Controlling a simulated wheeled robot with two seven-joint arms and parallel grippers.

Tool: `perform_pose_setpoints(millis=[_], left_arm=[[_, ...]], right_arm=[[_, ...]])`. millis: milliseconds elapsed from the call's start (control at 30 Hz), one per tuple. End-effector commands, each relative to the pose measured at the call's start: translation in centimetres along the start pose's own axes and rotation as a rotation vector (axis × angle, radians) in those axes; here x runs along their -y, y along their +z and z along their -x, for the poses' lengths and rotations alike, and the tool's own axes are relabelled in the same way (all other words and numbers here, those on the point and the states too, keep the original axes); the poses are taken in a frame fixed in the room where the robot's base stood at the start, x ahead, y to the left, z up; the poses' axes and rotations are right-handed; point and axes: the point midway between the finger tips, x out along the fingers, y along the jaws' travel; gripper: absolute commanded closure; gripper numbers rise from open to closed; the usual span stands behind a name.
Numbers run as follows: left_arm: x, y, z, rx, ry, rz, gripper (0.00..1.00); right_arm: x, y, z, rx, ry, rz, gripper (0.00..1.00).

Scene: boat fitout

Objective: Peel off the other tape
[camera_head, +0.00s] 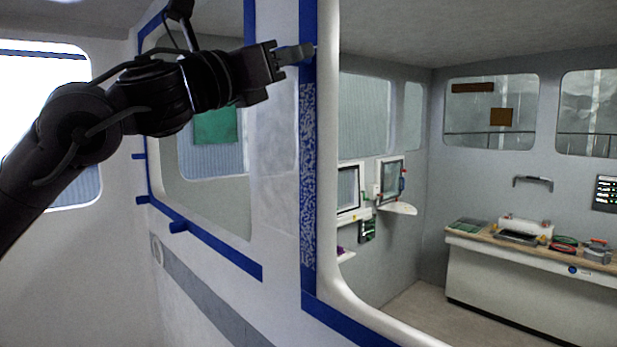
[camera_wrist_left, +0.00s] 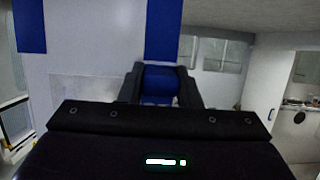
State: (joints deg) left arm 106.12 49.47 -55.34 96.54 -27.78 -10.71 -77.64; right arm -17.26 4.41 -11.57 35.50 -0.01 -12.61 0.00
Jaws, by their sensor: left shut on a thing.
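A vertical strip of blue tape (camera_head: 308,273) runs along the left edge of the large opening, on a white wall panel. Its middle stretch looks speckled blue and white. My left gripper (camera_head: 297,54) is at the upper part of this strip. In the left wrist view, its fingers (camera_wrist_left: 160,88) are shut on a blue piece of tape (camera_wrist_left: 159,78), with blue tape (camera_wrist_left: 164,28) continuing above. Another blue tape (camera_head: 212,247) frames the left window, with short tabs sticking out. My right gripper is not in view.
The white rounded frame (camera_head: 329,200) of the opening is just right of the strip. Through it, a counter (camera_head: 530,275) with tools stands at the right, and screens (camera_head: 391,181) hang on the far wall. The floor (camera_head: 415,305) before the counter is clear.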

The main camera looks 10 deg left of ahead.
Motion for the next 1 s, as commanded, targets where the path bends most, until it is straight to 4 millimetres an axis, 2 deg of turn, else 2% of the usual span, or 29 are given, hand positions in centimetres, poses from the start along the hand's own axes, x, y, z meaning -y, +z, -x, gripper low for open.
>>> perform_pose_setpoints(millis=[233, 667, 1000], left_arm=[[0.0, 0.2, 1.1, -0.002, -0.001, 0.0, 0.9], [0.0, 0.8, 2.4, -0.002, -0.001, -0.001, 0.9], [0.0, 1.9, 6.0, -0.001, 0.0, -0.001, 0.9]], right_arm=[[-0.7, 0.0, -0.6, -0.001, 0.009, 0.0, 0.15], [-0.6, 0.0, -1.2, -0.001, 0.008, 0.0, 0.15], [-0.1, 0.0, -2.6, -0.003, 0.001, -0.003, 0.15]])
